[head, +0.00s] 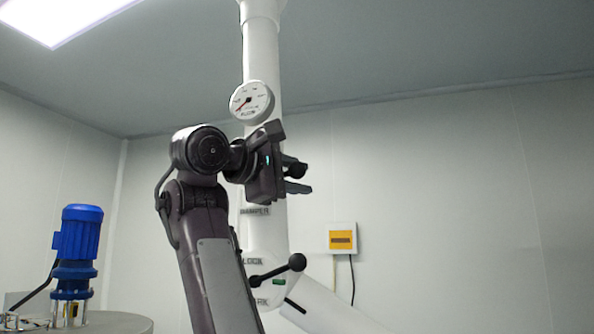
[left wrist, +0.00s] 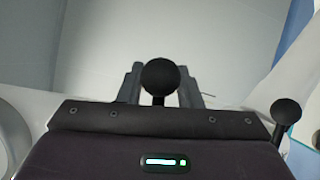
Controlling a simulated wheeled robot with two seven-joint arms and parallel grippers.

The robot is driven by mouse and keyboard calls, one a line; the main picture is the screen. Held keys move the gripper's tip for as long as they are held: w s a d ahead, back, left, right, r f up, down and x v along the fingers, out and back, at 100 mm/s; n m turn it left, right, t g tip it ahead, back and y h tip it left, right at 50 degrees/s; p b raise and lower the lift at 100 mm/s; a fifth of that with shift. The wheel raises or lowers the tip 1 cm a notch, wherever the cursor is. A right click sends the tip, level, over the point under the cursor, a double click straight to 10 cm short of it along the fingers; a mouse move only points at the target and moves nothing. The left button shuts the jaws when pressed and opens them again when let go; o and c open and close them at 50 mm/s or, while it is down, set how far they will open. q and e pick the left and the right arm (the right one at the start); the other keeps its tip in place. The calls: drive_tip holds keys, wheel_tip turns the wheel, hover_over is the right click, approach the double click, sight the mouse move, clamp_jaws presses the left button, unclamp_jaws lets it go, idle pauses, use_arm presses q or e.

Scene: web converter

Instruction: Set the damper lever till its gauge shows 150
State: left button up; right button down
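The round white gauge (head: 252,102) sits on the white vertical pipe. Its red needle points to the lower left, near the low end; the figures are too small to read. My left gripper (head: 297,174) is in front of the pipe below the gauge, above a label that looks like DAMPER (head: 255,211). In the left wrist view, the damper lever's black ball knob (left wrist: 160,77) lies between my fingers, which flank it closely on both sides and look shut on it. The lever's rod is mostly hidden. My right gripper is out of view.
A second black ball-ended lever (head: 297,262) by a LOCK label is lower on the pipe; it also shows in the left wrist view (left wrist: 286,112). A yellow-and-white box (head: 342,239) hangs on the wall. A blue motor (head: 78,232) stands at left. Room right of the gripper is clear.

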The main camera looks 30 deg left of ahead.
use_arm(q)
drive_tip(key=shift+s, duration=0.2)
drive_tip(key=shift+a, duration=0.1)
clamp_jaws()
drive_tip(key=shift+w+a, duration=0.1)
drive_tip(key=shift+a, duration=0.15)
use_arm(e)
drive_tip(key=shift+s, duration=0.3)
